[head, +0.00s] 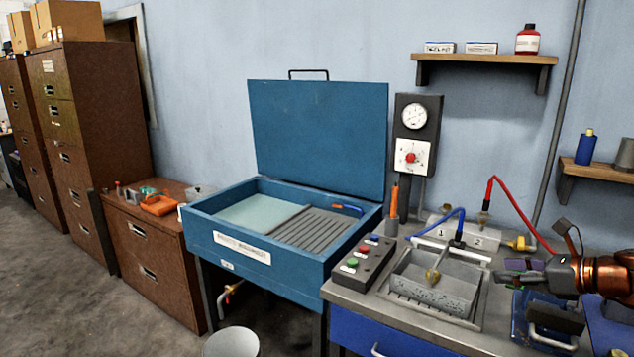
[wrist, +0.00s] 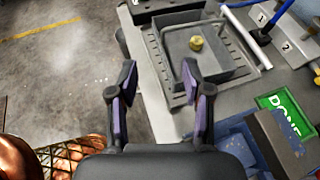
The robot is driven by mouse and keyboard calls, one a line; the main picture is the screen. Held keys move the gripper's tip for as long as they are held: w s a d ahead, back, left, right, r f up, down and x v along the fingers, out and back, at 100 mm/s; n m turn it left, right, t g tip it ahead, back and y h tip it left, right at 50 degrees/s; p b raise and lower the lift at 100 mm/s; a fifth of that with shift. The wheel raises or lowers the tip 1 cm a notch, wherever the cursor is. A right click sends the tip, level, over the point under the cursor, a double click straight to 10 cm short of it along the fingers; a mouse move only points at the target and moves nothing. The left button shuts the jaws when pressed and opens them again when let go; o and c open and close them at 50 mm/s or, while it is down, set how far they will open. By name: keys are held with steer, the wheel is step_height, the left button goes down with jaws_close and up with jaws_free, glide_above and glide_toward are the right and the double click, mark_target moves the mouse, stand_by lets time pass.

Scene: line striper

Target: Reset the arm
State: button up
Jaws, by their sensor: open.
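My gripper (wrist: 159,78) is open in the wrist view, with two dark fingers with purple pads apart and nothing between them. It points towards the near side of a grey basin (wrist: 214,86) on the steel bench. In the head view my gripper (head: 522,272) is at the right, over the bench to the right of the basin (head: 432,286). My copper-coloured arm comes in from the right edge. A brass fitting (head: 433,276) sits in the basin, below a blue hose (head: 438,222).
A blue bin (head: 548,332) stands under my gripper at the bench's right. The wrist view shows a green DONE sign (wrist: 285,118) beside it. A button box (head: 366,258) lies left of the basin. An open-lidded blue washer (head: 262,258) stands farther left. Floor at left is clear.

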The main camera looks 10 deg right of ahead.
steer(key=s+a+f+n+g, duration=0.1)
steer(key=s+a+n+g, duration=0.15)
steer(key=a+n, duration=0.45)
steer(key=s+a+f+n+g+y, duration=0.1)
steer(key=a+f+n+g, duration=0.15)
steer(key=a, duration=0.85)
steer(key=s+a+n+g, duration=0.25)
steer(key=a+n, duration=0.25)
steer(key=a, duration=0.4)
steer(key=s+a+f+n+g+h, duration=0.2)
steer(key=s+a+f+n, duration=0.15)
steer(key=s, duration=0.25)
steer(key=s+a+f+n+g+h, duration=0.1)
steer(key=s+a+f+n+g, duration=0.1)
steer(key=s+a+n, duration=0.3)
steer(key=s+d+f+n+g+h, duration=0.1)
steer(key=s+d+f+n+h, duration=0.2)
steer(key=s, duration=0.8)
steer(key=d+n+h, duration=0.1)
steer(key=d+n, duration=0.1)
steer(key=n, duration=0.1)
steer(key=shift+s+d+g+h, duration=0.15)
steer(key=shift+s+g+h, duration=0.1)
steer(key=shift+g+h, duration=0.1)
